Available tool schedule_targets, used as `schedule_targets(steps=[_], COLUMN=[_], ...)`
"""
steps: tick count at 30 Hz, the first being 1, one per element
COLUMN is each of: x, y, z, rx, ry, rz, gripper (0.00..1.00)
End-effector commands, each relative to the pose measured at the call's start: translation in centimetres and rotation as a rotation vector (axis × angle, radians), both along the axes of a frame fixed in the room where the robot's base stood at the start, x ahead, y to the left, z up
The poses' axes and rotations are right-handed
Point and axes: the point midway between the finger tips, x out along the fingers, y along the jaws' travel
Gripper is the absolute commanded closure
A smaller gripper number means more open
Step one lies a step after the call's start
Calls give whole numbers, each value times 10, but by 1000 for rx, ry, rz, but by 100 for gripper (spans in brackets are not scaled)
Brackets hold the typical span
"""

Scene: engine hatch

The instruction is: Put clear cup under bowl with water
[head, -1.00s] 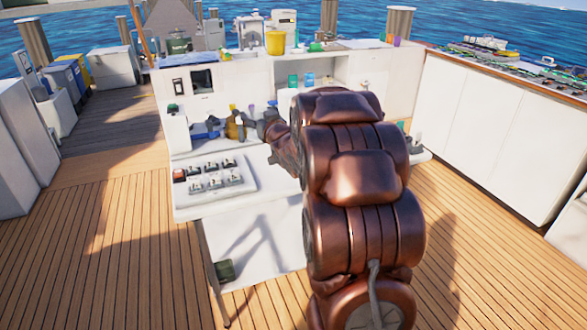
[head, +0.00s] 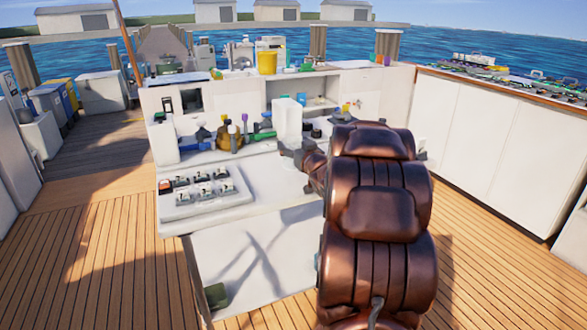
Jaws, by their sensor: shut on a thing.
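My gripper (head: 291,152) is the grey end of the copper-coloured arm, small in the head view, above the right part of the white console top. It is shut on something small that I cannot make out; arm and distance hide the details. I cannot pick out the clear cup for certain. I cannot identify a bowl with water either. A tall white container (head: 287,118) stands just behind my gripper; I cannot tell whether they touch.
Several bottles, one brown (head: 231,141), stand left of my gripper. A control panel (head: 203,188) with several switches lies at the console's front left. A yellow bucket (head: 267,62) stands on the upper ledge. The front middle of the console top is clear.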

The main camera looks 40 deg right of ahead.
Motion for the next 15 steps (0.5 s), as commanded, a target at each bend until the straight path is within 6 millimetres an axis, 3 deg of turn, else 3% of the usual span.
schedule_targets(steps=[15], x=[2], y=[2], z=[-47], rx=[-1], ry=[-3], rz=[4], gripper=[61])
